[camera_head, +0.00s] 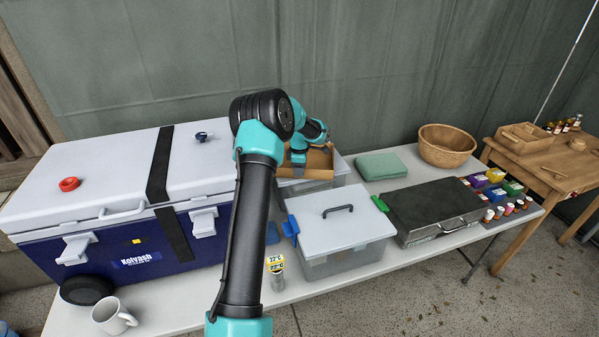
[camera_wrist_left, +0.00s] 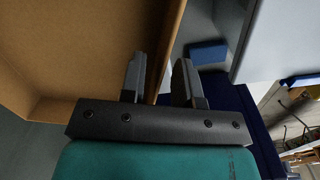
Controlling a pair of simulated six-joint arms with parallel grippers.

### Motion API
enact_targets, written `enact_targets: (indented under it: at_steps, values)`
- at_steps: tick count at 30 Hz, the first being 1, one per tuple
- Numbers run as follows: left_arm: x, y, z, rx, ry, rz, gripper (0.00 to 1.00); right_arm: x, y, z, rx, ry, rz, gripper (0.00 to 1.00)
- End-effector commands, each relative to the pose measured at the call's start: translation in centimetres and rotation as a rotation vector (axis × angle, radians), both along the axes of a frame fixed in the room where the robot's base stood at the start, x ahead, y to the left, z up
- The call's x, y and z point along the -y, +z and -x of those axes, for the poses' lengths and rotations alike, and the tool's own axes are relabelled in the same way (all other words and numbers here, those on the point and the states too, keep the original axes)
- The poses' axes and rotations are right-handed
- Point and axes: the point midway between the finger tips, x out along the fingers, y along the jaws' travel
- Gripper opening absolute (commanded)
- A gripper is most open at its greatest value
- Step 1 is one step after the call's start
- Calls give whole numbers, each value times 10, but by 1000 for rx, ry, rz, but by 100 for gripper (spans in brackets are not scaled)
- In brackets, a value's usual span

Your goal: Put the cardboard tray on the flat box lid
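The cardboard tray (camera_head: 319,161) is an open brown box over the rear clear box, partly hidden behind my left arm. The flat box lid (camera_head: 343,166) of that rear box is pale and shows at the tray's right side. I cannot tell whether the tray touches it. My left gripper (camera_head: 299,157) is at the tray's near left part. In the left wrist view the tray (camera_wrist_left: 85,50) fills the upper left. My left gripper's fingers (camera_wrist_left: 160,80) stand apart on either side of a tray wall, with a gap showing. My right gripper is not in view.
A front clear box with a handled white lid (camera_head: 335,225) stands close by. A blue cooler (camera_head: 130,245) with a white top is at the left. A dark metal case (camera_head: 432,211), a folded green cloth (camera_head: 381,165) and a wooden bowl (camera_head: 446,146) are to the right.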

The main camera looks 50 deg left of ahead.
Motion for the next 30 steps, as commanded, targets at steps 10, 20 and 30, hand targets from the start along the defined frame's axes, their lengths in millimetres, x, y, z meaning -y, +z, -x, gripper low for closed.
enact_targets:
  at_steps: [10,20,30]
  values:
    - [-1,61,0,4,2,-2,30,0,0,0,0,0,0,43]
    - [0,108,0,0,1,-1,30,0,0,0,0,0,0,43]
    - [0,112,0,-1,1,0,30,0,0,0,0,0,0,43]
